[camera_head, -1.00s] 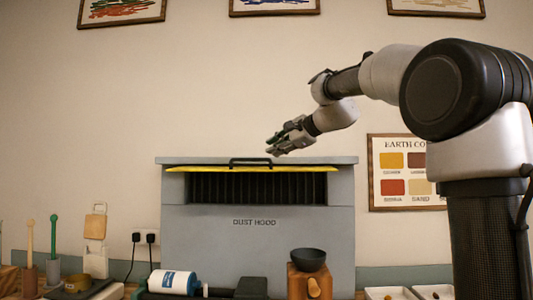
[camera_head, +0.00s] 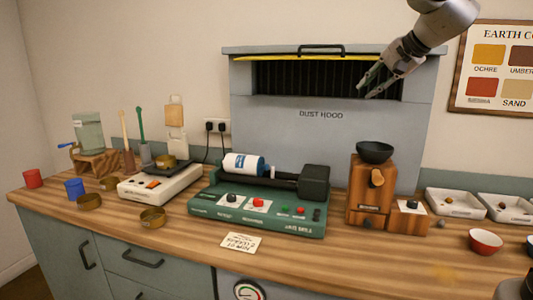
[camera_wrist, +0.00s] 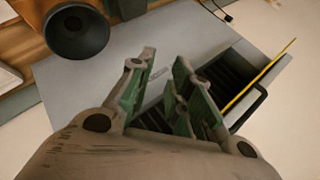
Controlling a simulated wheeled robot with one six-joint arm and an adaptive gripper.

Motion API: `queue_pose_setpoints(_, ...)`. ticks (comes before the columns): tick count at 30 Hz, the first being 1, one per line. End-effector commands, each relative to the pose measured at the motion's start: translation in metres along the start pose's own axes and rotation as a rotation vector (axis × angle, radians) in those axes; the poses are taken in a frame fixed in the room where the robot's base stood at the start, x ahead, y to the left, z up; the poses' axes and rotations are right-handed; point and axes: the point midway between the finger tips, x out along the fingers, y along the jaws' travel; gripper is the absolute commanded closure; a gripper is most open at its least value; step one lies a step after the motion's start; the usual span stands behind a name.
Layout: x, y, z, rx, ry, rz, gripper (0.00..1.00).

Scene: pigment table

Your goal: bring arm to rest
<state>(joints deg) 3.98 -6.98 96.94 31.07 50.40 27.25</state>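My gripper (camera_head: 372,84) hangs at the upper right in the head view, in front of the dust hood's dark grille and above the counter. In the wrist view my gripper (camera_wrist: 165,68) shows its two green-padded fingers spread apart with nothing between them. The dust hood (camera_head: 290,112) is a grey box with a yellow strip and a dark handle along its top. It also shows behind the fingers in the wrist view (camera_wrist: 75,95).
The wooden counter (camera_head: 120,228) holds a green roller machine (camera_head: 255,222) with a white jar, a white scale (camera_head: 150,190), and a wooden grinder (camera_head: 368,190) with a black bowl. White trays (camera_head: 455,204) and a red bowl (camera_head: 485,241) stand at right. Air above the left side is clear.

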Motion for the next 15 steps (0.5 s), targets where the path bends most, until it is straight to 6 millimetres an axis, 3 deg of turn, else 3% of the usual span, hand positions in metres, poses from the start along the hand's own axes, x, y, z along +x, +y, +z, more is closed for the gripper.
queue_pose_setpoints(1,-0.005,0.035,0.021,-0.100,-0.022,0.075,0.80)
queue_pose_setpoints(3,-0.014,0.085,0.049,-0.251,-0.063,0.181,0.80)
queue_pose_setpoints(9,-0.055,0.221,0.133,-0.618,-0.214,0.424,0.80)
queue_pose_setpoints(12,-0.076,0.277,0.170,-0.732,-0.268,0.507,0.80)
queue_pose_setpoints(15,-0.089,0.311,0.194,-0.773,-0.274,0.542,0.80)
